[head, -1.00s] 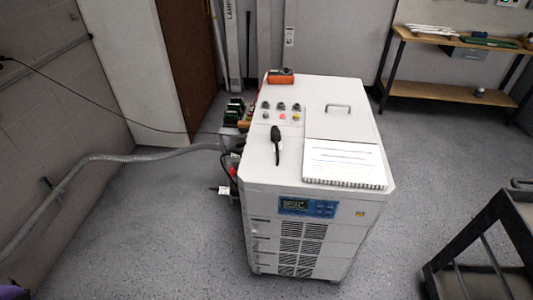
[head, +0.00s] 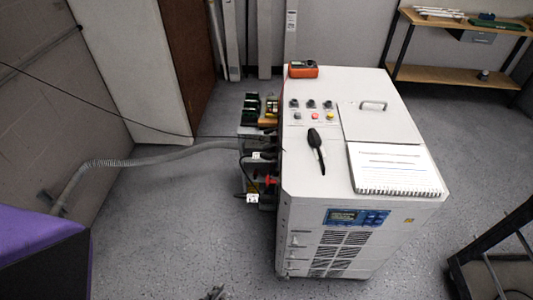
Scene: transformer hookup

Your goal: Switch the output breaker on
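A white cabinet (head: 300,215) stands right of centre, with a blue display (head: 356,217) on its front. Knobs and buttons, including a red one (head: 315,116), sit on its top. Its left side carries terminals, dark cables and a red part (head: 271,180), seen very obliquely. I cannot make out which part is the output breaker, nor its position. A small grey piece, apparently the tip of my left gripper (head: 214,293), shows at the bottom edge, apart from the cabinet. Its fingers are too cut off to judge. My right gripper is not in view.
An orange meter (head: 303,69), a black handheld tool (head: 317,150) and a spiral notebook (head: 394,169) lie on the cabinet. A grey hose (head: 140,160) runs left. A purple-topped object (head: 35,235) stands lower left, a dark cart (head: 490,250) lower right.

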